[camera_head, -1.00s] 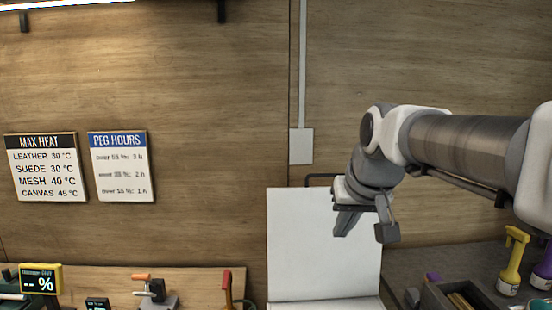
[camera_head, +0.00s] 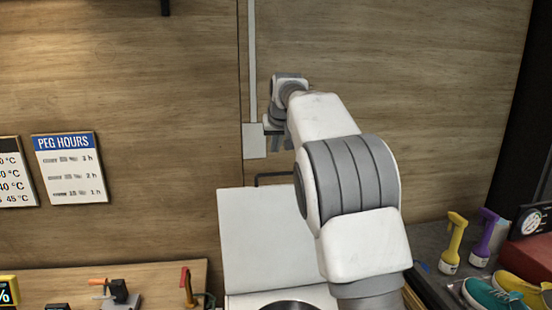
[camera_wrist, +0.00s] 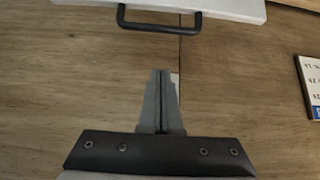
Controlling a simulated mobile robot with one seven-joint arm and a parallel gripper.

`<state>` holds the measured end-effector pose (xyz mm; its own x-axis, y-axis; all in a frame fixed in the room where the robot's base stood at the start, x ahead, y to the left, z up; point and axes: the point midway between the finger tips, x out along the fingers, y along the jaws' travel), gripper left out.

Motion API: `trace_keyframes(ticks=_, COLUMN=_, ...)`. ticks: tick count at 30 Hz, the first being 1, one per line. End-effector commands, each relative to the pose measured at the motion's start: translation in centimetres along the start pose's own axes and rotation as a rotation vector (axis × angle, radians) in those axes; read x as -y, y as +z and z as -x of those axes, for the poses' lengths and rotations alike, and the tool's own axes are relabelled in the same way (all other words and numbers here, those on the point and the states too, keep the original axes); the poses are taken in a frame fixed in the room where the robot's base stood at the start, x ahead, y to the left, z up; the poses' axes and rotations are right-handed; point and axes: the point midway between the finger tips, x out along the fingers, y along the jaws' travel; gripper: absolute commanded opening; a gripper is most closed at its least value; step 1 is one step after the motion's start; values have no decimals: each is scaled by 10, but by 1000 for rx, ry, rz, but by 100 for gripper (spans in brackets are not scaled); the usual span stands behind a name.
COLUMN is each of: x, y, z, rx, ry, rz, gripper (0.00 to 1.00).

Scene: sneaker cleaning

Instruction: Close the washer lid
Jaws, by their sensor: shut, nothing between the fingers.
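The washer lid (camera_head: 262,235) is a white panel standing raised, leaning against the wall side, with a dark bar handle (camera_head: 273,177) along its top edge. Below it the washer's dark round opening (camera_head: 287,306) shows at the bottom edge. In the wrist view, the lid (camera_wrist: 190,8) and its black handle (camera_wrist: 160,25) are at the top, apart from my gripper. My gripper (camera_wrist: 160,75) is shut and empty, with its fingers pressed together. In the head view, my gripper (camera_head: 278,143) is small and partly hidden by my arm, above the lid near the wall.
A wall switch box (camera_head: 254,141) and conduit are close to my gripper. Yellow (camera_head: 453,243) and purple (camera_head: 484,238) spray bottles and teal and yellow sneakers (camera_head: 488,297) stand on the right counter. A wooden bench (camera_head: 150,274) with tools is at left.

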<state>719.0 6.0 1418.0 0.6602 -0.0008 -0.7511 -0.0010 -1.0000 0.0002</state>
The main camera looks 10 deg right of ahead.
Motion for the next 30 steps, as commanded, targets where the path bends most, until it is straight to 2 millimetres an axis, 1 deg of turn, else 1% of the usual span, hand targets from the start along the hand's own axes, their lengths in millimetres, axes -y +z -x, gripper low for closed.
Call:
trace_keyframes(ticks=5, x=-1, y=1, z=-24, rx=5, ry=1, rz=-1, gripper=0)
trace_keyframes(ticks=12, x=-1, y=0, z=-70, rx=4, ry=1, rz=-2, gripper=0)
trace_keyframes(ticks=17, x=-1, y=0, z=-97, rx=4, ry=2, rz=-1, gripper=0)
trace_keyframes(ticks=24, x=0, y=17, z=-83, rx=0, ry=-1, rz=-1, gripper=0)
trace_keyframes(ticks=30, x=0, y=27, z=-74, rx=1, ry=0, rz=-2, gripper=0)
